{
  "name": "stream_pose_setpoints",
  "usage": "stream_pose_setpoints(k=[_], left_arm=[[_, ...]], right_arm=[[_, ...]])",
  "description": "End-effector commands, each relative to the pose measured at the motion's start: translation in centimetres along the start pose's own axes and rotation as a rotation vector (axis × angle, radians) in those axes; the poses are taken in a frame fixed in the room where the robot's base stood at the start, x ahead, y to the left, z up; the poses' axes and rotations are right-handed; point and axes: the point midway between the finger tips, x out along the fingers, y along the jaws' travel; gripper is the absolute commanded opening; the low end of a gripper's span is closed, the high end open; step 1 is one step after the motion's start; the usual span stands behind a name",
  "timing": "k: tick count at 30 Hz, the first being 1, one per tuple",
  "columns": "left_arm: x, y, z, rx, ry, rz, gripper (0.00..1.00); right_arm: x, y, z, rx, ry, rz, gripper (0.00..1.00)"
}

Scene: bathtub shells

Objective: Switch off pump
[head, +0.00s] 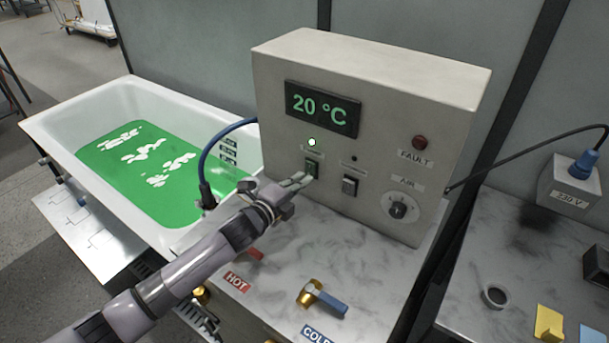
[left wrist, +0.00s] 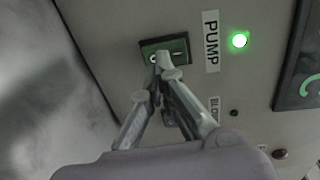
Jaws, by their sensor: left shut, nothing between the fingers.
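The control box (head: 340,120) has a green pump rocker switch (head: 312,165) under a lit green lamp (head: 312,142). In the left wrist view the pump switch (left wrist: 178,44) lies beside the PUMP label (left wrist: 211,41) and the lit lamp (left wrist: 239,40). My left gripper (head: 302,179) is shut and empty, with its fingertips at the switch's lower part. In the left wrist view the fingertips (left wrist: 160,62) overlap the switch; I cannot tell whether they touch it. My right gripper is not in view.
A dark second switch (head: 350,187) sits right of the pump switch, with an AIR knob (head: 398,208) beyond. A blue-handled valve (head: 325,300) stands on the marbled counter below. A bathtub (head: 65,120) with green liquid is at left. A blue cable (head: 207,160) hangs left of the box.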

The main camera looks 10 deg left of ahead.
Motion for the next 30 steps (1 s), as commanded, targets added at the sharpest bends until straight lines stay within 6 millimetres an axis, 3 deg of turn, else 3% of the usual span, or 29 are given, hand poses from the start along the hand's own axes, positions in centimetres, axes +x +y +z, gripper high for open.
stream_pose_setpoints(k=[6,19,30], left_arm=[[1.5,0.0,0.0,-0.001,0.0,0.001,0.0],[1.8,0.1,0.0,-0.001,0.001,-0.003,0.0],[2.8,1.3,-0.1,-0.004,0.0,-0.128,0.0]], right_arm=[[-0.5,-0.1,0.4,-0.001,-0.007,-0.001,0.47],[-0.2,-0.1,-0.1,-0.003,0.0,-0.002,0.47],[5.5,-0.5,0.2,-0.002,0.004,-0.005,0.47]])
